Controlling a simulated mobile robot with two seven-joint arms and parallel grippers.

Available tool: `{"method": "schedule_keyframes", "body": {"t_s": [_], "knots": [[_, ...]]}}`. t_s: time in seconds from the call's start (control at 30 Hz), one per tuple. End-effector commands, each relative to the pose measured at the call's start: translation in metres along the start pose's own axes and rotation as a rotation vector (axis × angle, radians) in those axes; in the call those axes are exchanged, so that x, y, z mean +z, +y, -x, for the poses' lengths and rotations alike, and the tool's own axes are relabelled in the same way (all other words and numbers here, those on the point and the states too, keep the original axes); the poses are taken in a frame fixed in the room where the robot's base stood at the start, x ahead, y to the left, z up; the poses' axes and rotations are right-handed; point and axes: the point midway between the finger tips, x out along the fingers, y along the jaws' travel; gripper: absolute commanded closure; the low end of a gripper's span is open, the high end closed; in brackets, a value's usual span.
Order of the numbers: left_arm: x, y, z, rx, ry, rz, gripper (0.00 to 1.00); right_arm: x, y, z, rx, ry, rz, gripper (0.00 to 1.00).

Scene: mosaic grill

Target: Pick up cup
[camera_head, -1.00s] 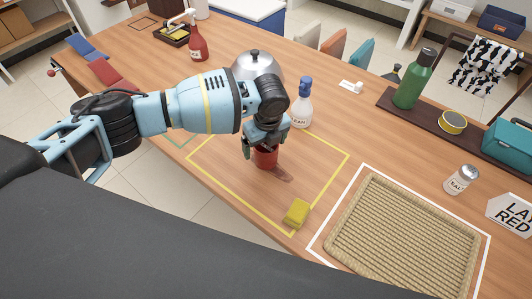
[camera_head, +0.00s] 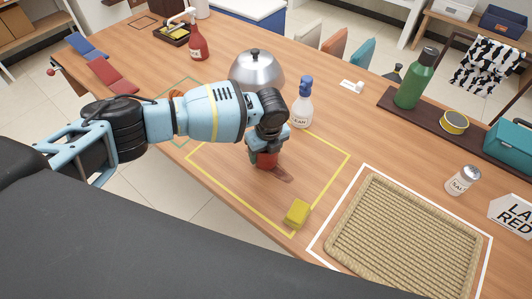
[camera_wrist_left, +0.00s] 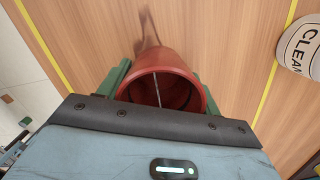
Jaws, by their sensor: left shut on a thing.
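The red cup (camera_head: 266,160) stands inside the yellow-outlined square on the wooden table. In the left wrist view the cup (camera_wrist_left: 165,62) shows its open rim and hollow inside, between the two green fingers. My left gripper (camera_head: 264,153) comes down over the cup from above and is shut on it, one finger on each side; it also shows in the left wrist view (camera_wrist_left: 160,88). The cup's upper part is partly hidden by the gripper in the head view. My right gripper is not in view.
A yellow sponge (camera_head: 297,213) lies near the square's front corner. A spray bottle (camera_head: 302,108) and a silver dome (camera_head: 257,70) stand behind the gripper. A woven mat (camera_head: 405,240) lies at the right, with a salt shaker (camera_head: 462,181) beyond it.

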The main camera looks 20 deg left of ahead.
Motion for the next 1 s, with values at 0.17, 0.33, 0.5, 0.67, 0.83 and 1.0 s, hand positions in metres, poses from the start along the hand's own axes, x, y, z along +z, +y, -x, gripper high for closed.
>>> {"method": "schedule_keyframes", "body": {"t_s": [0.17,0.33,0.5,0.67,0.83,1.0], "knots": [[0.0,0.0,0.0,0.0,0.0,0.0,0.63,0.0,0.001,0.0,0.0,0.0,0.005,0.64],[0.001,0.0,0.004,-0.001,0.0,0.0,0.63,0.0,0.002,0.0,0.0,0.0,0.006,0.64],[0.003,0.0,0.017,-0.002,-0.001,0.0,0.63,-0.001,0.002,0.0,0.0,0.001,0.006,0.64],[0.003,0.003,0.038,-0.002,0.0,-0.001,0.63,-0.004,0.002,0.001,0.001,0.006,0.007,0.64],[-0.016,0.032,0.045,-0.002,-0.002,-0.002,0.63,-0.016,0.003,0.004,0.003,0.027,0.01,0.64],[-0.038,0.066,0.051,-0.002,-0.002,-0.002,0.63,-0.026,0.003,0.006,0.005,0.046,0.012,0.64]]}}
